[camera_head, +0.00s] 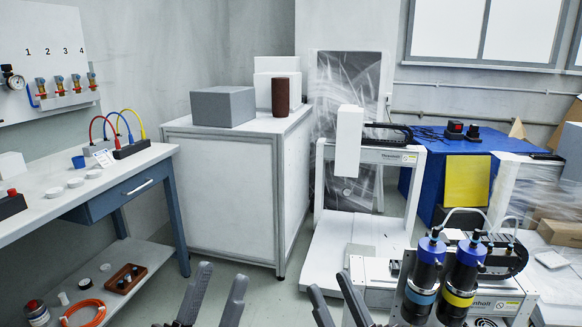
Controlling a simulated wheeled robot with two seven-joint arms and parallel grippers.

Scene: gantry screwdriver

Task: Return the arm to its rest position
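My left gripper (216,291) shows at the bottom of the head view, left of centre. Its two dark fingers point up and stand apart, with only floor visible between them. My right gripper (334,295) is at the bottom, right of centre, also with its fingers apart and nothing between them. Both are in front of the gantry (372,157), a white frame with an upright white block on its crossbar. The arms behind the grippers are mostly below the picture edge.
Two screwdriver units, one with a blue band (422,283) and one with a yellow band (462,280), stand right of my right gripper. A workbench (140,182) is at left, a white cabinet (225,200) behind.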

